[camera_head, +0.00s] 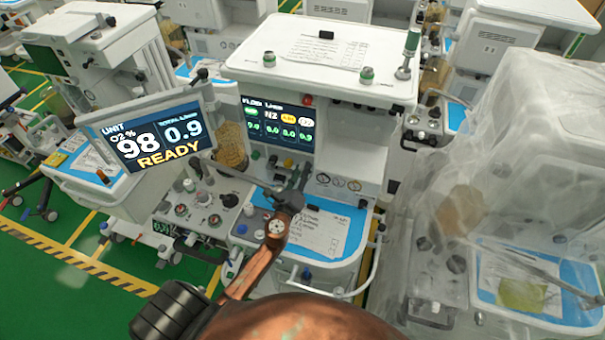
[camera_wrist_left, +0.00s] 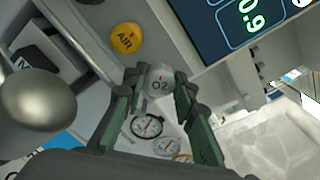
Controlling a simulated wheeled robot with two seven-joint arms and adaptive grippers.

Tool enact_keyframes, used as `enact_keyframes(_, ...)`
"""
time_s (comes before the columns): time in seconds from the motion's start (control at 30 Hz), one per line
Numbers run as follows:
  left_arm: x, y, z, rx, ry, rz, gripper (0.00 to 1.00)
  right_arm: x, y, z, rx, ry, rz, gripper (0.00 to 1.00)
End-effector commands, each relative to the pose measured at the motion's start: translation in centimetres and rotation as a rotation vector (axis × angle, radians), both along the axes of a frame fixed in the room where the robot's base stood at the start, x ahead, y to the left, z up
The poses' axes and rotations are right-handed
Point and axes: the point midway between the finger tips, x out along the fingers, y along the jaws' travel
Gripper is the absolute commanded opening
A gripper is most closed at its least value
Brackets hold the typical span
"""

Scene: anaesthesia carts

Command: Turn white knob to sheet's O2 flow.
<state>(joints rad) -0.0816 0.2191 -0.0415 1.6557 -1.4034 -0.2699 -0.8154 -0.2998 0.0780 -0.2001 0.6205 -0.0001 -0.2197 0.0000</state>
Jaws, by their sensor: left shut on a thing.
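The white knob marked O2 (camera_wrist_left: 159,82) is between the green-sided fingers of my left gripper (camera_wrist_left: 160,90) in the left wrist view, and the gripper is shut on it. In the head view my left gripper (camera_head: 298,180) reaches the front panel below the flow display, and the knob is hidden there. The flow display (camera_head: 279,123) shows several columns of figures, too small to read surely. A printed sheet (camera_head: 318,232) lies on the cart's blue work surface, its text too small to read. My right gripper is not in view.
A monitor (camera_head: 155,135) left of the cart reads O2 98 %, total 0.9, READY. A yellow AIR knob (camera_wrist_left: 126,38) sits beside the O2 knob, with round gauges (camera_wrist_left: 147,125) nearby. A plastic-draped cart (camera_head: 520,180) stands close on the right.

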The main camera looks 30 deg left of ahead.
Motion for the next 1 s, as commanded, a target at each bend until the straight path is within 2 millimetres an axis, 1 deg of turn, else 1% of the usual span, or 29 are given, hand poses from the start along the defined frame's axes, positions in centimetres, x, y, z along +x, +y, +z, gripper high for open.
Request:
enact_keyframes(0.03,0.0,0.1,-0.2,-0.047,-0.012,0.002,0.01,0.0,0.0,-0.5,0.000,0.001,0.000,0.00)
enact_keyframes(0.2,-0.1,0.1,-0.2,-0.203,-0.049,0.003,0.01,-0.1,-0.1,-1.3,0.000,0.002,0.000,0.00)
enact_keyframes(0.5,-0.1,0.2,-0.2,-0.456,-0.109,0.004,0.01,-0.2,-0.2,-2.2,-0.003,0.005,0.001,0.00)
enact_keyframes(0.8,-0.1,0.2,-0.2,-0.622,-0.148,0.004,0.01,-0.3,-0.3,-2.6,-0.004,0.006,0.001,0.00)
enact_keyframes(1.0,-0.1,0.2,-0.2,-0.672,-0.160,0.004,0.01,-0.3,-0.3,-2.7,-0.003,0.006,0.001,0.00)
